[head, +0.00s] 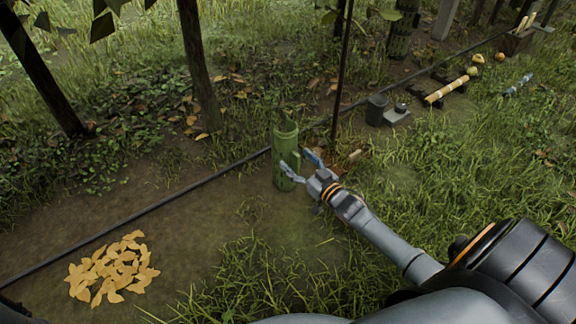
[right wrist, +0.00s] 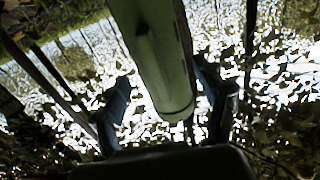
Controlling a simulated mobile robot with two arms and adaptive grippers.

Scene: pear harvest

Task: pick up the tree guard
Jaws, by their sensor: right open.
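The tree guard (head: 286,146) is a green upright cylinder standing on bare soil in the middle of the head view. My right gripper (head: 298,167) reaches it from the right, its fingers open at the guard's lower half. In the right wrist view the guard (right wrist: 155,55) lies between the two open fingers (right wrist: 165,108), with gaps visible at both sides. Whether a finger touches it, I cannot tell. My left gripper is not in view.
A black hose (head: 150,207) runs along the ground behind the guard. Tree trunks (head: 198,65) and a thin post (head: 343,60) stand behind. A yellow leaf pile (head: 112,268) lies front left.

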